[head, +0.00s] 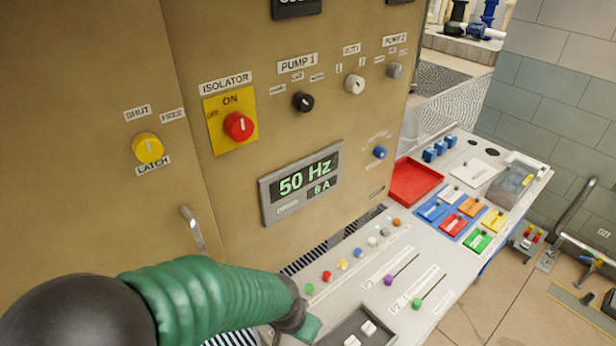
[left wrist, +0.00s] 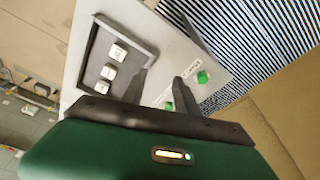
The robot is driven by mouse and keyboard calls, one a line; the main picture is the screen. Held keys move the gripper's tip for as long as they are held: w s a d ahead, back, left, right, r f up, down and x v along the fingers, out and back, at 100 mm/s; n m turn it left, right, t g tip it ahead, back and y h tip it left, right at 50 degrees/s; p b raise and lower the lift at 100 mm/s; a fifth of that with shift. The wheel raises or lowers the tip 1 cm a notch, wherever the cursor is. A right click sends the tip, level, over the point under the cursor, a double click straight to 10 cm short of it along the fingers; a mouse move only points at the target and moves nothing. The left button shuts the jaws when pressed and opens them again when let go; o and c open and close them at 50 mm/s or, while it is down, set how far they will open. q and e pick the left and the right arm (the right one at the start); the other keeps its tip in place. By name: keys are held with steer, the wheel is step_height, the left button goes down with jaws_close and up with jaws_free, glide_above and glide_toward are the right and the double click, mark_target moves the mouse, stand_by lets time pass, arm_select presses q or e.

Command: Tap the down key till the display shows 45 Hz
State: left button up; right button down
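The display (head: 291,184) on the tan cabinet reads 50 Hz, with 6 A below. A dark recessed key panel (head: 340,333) lies on the grey desk at the bottom, with white keys (head: 368,327) partly cut off by the frame. In the left wrist view, several white keys (left wrist: 118,52) sit in a row in the dark panel (left wrist: 96,50); their markings are too small to read. My left gripper (head: 306,326) is just left of the panel; its fingertips are not clear there. In the left wrist view its fingers (left wrist: 161,75) are apart and empty, beside the panel. My right gripper is not in view.
A green button (left wrist: 202,77) is near the fingers in the left wrist view. Coloured buttons (head: 343,264) and sliders (head: 389,280) cover the desk right of my left arm. A red tray (head: 416,181) stands farther back. Cabinet knobs (head: 238,126) stick out above.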

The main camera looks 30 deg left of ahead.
arm_select(q)
jaws_close()
stand_by(1.6)
